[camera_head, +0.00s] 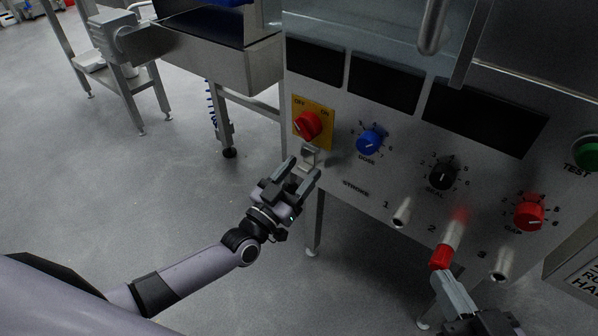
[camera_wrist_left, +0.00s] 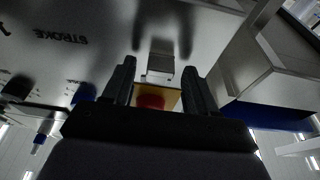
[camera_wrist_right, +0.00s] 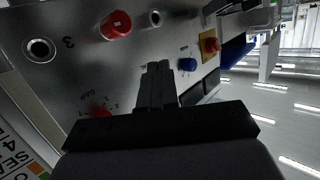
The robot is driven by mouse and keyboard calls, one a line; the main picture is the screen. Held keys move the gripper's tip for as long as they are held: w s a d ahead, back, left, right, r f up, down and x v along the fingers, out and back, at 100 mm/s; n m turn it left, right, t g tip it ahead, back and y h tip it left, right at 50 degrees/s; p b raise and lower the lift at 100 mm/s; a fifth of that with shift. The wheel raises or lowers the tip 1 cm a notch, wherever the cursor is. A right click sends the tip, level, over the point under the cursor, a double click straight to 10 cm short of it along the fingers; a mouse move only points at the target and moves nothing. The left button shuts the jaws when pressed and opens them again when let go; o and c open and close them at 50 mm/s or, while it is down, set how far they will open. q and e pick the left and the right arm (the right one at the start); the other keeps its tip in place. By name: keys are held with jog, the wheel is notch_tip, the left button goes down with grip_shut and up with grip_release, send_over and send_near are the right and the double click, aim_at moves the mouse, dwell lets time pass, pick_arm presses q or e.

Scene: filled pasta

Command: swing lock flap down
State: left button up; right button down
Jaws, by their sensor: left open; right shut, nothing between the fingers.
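The lock flap (camera_head: 310,158) is a small metal tab on the panel, just below the red OFF/ON switch (camera_head: 307,125) on its yellow plate. My left gripper (camera_head: 301,170) is open, with its fingertips close to the flap. In the left wrist view the flap (camera_wrist_left: 160,66) shows between and beyond the two fingers (camera_wrist_left: 160,80); I cannot tell whether they touch it. My right gripper (camera_head: 449,283) is shut and empty, just below the red-tipped peg at position 2. In the right wrist view its fingers (camera_wrist_right: 157,82) are together.
The panel carries a blue dose knob (camera_head: 370,141), a black seal knob (camera_head: 441,175), a red gap knob (camera_head: 529,213) and a green test button (camera_head: 588,152). Below are metal pegs, one with a red tip (camera_head: 441,257). A steel table (camera_head: 215,62) stands at the left; the floor before it is clear.

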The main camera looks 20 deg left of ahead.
pick_arm(q)
jog(key=shift+s+a+f, duration=0.1)
jog(key=shift+s+a, duration=0.05)
jog(key=shift+s, duration=0.3)
jog(key=shift+p+v, duration=1.05)
jog(key=shift+v, duration=1.95)
pick_arm(e)
jog(key=shift+w+a+f+m+g, duration=0.15)
jog(key=shift+w+a+m+g, duration=0.15)
jog(key=shift+a+g, duration=0.25)
jog(key=shift+a, duration=0.1)
